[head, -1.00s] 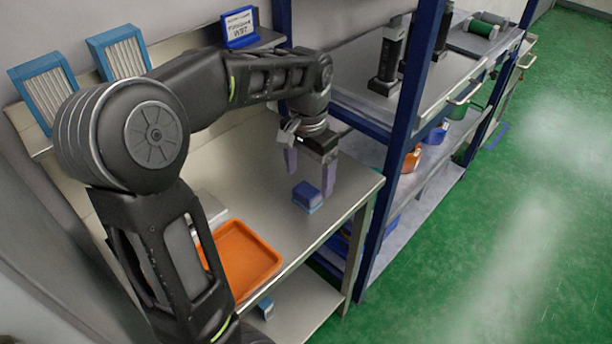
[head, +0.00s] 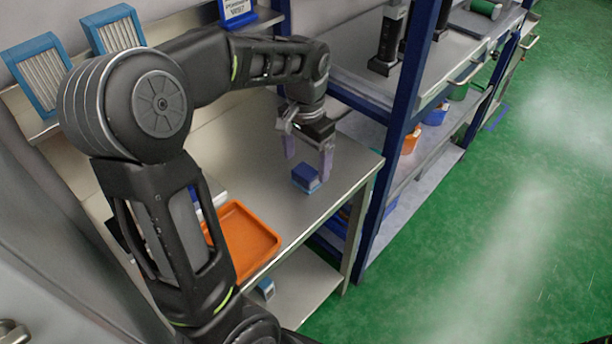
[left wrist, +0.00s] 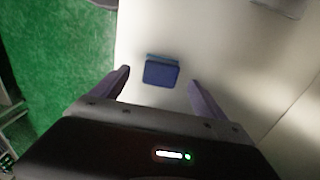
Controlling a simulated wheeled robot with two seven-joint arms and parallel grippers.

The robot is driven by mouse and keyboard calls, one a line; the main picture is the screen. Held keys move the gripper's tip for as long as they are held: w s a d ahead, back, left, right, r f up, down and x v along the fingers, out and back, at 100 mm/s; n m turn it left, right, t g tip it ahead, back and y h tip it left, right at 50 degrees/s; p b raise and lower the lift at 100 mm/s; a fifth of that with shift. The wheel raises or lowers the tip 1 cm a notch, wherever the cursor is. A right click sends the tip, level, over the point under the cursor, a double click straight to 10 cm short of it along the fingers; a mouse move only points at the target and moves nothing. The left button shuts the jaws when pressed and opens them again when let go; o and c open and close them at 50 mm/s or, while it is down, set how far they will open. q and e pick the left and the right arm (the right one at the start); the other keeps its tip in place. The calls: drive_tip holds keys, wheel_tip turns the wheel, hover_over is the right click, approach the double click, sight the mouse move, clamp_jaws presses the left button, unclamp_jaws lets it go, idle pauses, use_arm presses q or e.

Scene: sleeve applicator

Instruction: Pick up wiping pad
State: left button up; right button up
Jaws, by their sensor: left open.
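The wiping pad (head: 306,178) is a small blue block with a lighter blue base. It lies on the metal bench (head: 262,130) near its right front edge. In the left wrist view the pad (left wrist: 161,73) sits ahead of the fingertips, roughly midway between them. My left gripper (head: 308,160) is open, its two purple fingers pointing down above and just behind the pad. In the left wrist view the fingers (left wrist: 160,80) are spread wide with nothing between them but the view of the pad and bench. My right gripper does not show.
An orange tray (head: 243,240) lies on the bench left of the pad. A blue-posted shelf (head: 393,150) stands close on the right. Blue-framed filters (head: 38,72) and a blue sign (head: 237,10) stand at the back. Green floor (head: 500,230) is open at right.

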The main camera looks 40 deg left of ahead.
sight(306, 171)
use_arm(q)
drive_tip(key=shift+f+p, duration=0.6)
drive_tip(key=shift+f, duration=2)
drive_tip(key=c, duration=1.6)
wheel_tip(306, 171, up, 10)
drive_tip(key=shift+r+b, duration=0.1)
drive_tip(key=shift+b, duration=0.45)
